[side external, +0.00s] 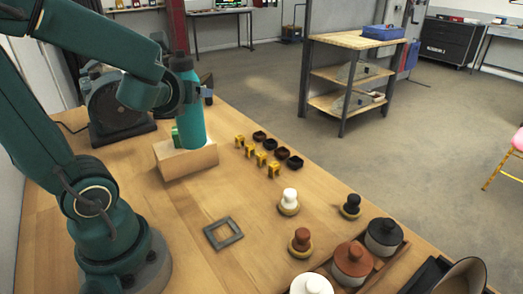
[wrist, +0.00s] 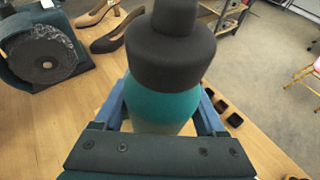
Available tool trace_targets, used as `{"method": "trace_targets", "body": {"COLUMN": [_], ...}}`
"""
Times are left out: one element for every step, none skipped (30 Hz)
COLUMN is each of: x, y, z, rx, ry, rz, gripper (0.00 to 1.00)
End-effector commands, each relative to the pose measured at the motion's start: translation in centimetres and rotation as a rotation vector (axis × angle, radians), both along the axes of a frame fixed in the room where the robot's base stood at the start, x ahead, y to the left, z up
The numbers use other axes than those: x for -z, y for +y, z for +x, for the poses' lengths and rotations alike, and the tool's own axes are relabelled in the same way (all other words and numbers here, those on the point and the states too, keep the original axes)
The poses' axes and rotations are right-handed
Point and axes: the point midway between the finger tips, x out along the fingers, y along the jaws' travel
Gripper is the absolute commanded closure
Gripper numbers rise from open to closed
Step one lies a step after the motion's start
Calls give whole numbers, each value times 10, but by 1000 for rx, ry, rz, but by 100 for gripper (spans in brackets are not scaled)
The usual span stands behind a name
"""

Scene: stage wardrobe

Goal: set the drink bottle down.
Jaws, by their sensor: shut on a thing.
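The teal drink bottle (side external: 190,110) with a dark cap stands upright at a light wooden block (side external: 190,165) on the table in the side view. My gripper (side external: 188,97) is shut around the bottle's upper body. In the wrist view the bottle (wrist: 165,103) is upright between the two blue fingers of my gripper (wrist: 165,105). The bottle's base is hidden in the wrist view. In the side view its lower end meets the block's top, but I cannot tell whether it touches.
A dark round machine (side external: 112,108) stands behind the block. Small yellow pieces (side external: 257,155) and dark cups (side external: 277,147) lie to the right. A grey square frame (side external: 223,233) lies in front. Lidded jars (side external: 352,262) fill the near right. Shoes (wrist: 105,35) lie beyond the bottle.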

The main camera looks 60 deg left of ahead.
Motion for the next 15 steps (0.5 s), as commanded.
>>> {"method": "trace_targets", "body": {"x": [-4,-6,-7,-9,-10,-11,-11,-12,-12,-12,-12,-10,-10,-9,-8], "y": [-3,-6,-13,-19,-26,-37,-46,-56,-71,-82,-94,-109,-120,-131,-143], "z": [8,15,25,33,42,54,63,72,83,91,99,107,113,117,122], "rx": [24,46,84,113,147,198,237,277,333,373,413,465,501,533,572], "ry": [-5,-4,-2,-2,-2,-1,1,0,1,2,1,3,2,2,3], "rz": [2,2,2,2,2,2,2,2,2,2,2,2,2,1,3], "gripper": [100,100,100,100,100,100,100,100,100,100,100,100,100,100,100]}}
